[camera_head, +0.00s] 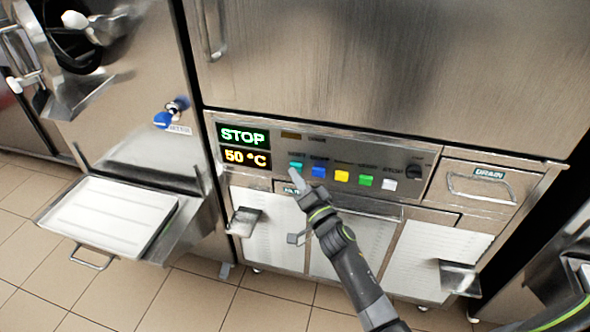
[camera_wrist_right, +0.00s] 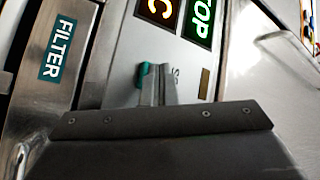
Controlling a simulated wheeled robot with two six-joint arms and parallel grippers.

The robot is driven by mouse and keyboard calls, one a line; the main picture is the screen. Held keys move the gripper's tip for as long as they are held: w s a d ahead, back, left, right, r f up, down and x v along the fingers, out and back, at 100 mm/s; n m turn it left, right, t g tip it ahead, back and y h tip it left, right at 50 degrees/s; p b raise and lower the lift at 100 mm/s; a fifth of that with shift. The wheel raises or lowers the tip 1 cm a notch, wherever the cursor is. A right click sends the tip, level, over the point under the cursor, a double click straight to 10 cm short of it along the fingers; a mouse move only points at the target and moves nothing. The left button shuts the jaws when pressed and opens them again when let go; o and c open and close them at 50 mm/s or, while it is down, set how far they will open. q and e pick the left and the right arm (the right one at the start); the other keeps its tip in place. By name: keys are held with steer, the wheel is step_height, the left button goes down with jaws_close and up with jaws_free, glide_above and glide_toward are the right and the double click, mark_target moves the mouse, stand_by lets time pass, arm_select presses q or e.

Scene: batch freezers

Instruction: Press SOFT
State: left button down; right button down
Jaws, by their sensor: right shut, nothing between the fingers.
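A teal button (camera_head: 296,166) is at the left end of a row on the steel control panel (camera_head: 330,147). Its label is too small to read in the head view. My right gripper (camera_head: 299,181) is shut and empty, with its tips just below the teal button. In the right wrist view the shut fingers (camera_wrist_right: 158,86) are beside the teal button (camera_wrist_right: 143,76) and partly cover it. Only an S-like start of the label shows there. I cannot tell whether the fingers touch the button. My left gripper is not in view.
Blue (camera_head: 319,171), yellow (camera_head: 342,176), green (camera_head: 365,181) and white (camera_head: 389,185) buttons continue the row, with a black knob (camera_head: 413,171) beyond. The display (camera_head: 244,146) reads STOP and 50 °C. A tray (camera_head: 112,217) juts out at left. A DRAIN drawer (camera_head: 483,186) is at right.

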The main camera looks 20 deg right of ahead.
steer(key=shift+w+d, duration=0.1)
steer(key=shift+w, duration=0.05)
stand_by(0.5)
steer(key=shift+s+a+p, duration=0.5)
steer(key=shift+s+p, duration=0.05)
steer(key=shift+s, duration=0.2)
steer(key=shift+s, duration=0.1)
steer(key=s+a+p, duration=0.1)
steer(key=s, duration=0.1)
steer(key=s+a+p, duration=0.1)
steer(key=s+p, duration=0.1)
steer(key=shift+a, duration=0.4)
